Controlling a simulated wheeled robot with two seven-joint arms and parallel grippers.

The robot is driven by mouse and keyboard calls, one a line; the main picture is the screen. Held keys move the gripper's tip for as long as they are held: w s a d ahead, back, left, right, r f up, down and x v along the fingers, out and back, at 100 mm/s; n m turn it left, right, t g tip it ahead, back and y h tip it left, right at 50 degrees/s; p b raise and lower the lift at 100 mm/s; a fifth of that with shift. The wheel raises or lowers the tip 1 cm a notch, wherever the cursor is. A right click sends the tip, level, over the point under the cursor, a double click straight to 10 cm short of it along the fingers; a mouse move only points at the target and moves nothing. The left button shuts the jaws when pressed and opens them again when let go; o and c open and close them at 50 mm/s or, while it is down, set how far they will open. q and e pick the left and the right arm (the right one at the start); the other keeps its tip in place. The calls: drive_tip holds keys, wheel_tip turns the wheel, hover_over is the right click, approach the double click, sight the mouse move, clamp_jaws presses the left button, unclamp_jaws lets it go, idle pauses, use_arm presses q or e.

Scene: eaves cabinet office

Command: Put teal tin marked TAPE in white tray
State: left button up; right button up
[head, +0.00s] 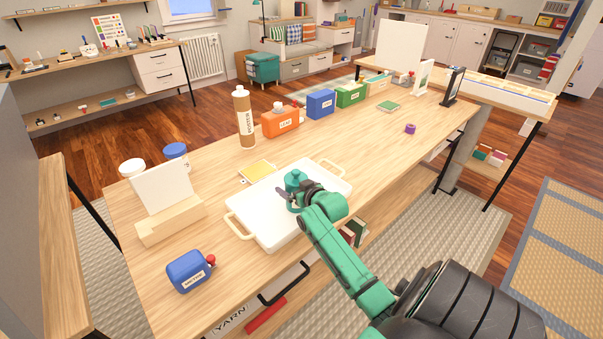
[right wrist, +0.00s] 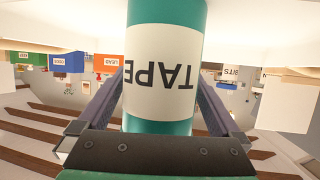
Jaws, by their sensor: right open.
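The teal tin marked TAPE (head: 293,179) is upright over the white tray (head: 268,225) and appears to stand in it. In the right wrist view the tin (right wrist: 165,65) shows its white label upside down and fills the middle. The contact between its base and the tray is hidden. My right gripper (head: 291,199) is open, with its fingers (right wrist: 162,105) on either side of the tin. Gaps show between the fingers and the tin lower in the wrist view. My left gripper is not in view.
A yellow pad (head: 258,171) lies behind the tray.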

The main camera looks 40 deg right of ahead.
drive_tip(key=v, duration=1.1)
drive_tip(key=shift+s+r, duration=0.1)
drive_tip(key=shift+s, duration=0.15)
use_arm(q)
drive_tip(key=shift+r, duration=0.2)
